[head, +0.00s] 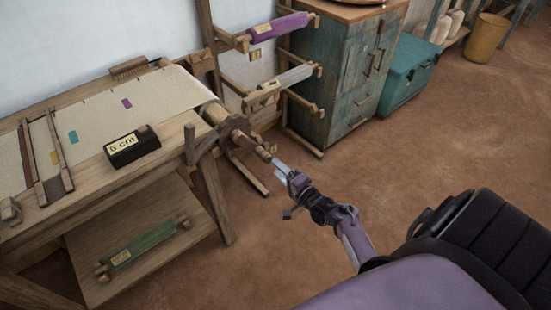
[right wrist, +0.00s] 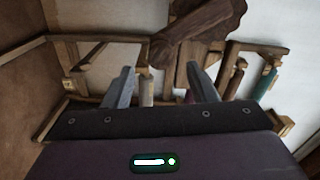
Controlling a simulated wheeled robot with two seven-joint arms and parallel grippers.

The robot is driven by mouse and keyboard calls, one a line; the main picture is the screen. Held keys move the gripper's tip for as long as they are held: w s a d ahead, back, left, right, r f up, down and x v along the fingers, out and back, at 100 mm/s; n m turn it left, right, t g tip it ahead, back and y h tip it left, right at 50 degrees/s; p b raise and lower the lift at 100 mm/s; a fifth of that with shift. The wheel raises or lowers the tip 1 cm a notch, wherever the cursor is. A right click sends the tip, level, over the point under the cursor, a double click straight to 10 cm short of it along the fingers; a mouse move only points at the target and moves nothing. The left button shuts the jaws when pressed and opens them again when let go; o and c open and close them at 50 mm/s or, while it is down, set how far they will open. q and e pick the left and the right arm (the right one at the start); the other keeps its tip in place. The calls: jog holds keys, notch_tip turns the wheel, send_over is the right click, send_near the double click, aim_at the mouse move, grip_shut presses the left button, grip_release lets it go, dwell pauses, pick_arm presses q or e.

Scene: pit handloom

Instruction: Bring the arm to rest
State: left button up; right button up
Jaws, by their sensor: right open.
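My right gripper (head: 281,172) is stretched out beside the loom, just past the end of the wooden roller handle (head: 250,143). In the right wrist view its two fingers (right wrist: 163,86) stand apart with nothing held between them. A dark wooden part (right wrist: 200,35), which looks like the roller's handle, fills the space beyond the fingertips there. I cannot tell whether a finger touches it. My left gripper is not in view.
The loom (head: 175,135) stands at left with cream cloth and a black "5 cm" block (head: 132,146). A green roll (head: 143,243) lies on its lower shelf. A rack holds a purple roll (head: 279,27). Beyond are a teal cabinet (head: 340,80) and chest (head: 408,72).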

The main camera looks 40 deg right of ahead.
jog(key=shift+f, duration=0.1)
dwell(0.4)
jog(key=s+a+f+n+g+p, duration=0.1)
jog(key=s+a+f+n+g, duration=0.5)
jog(key=f, duration=0.5)
jog(key=s+a+f+n+g+p, duration=0.1)
jog(key=s+a+f+n+g, duration=0.3)
jog(key=s+f, duration=0.6)
jog(key=s+a+f+n+g, duration=0.2)
jog(key=s+f, duration=0.4)
jog(key=s, duration=0.7)
jog(key=s+a+f+n+g+h, duration=0.1)
jog(key=s+f+n+g, duration=0.4)
jog(key=s, duration=0.9)
jog(key=shift+a+f+n+h+p, duration=0.3)
jog(key=shift+a+f+n+p, duration=0.15)
jog(key=shift+f, duration=0.3)
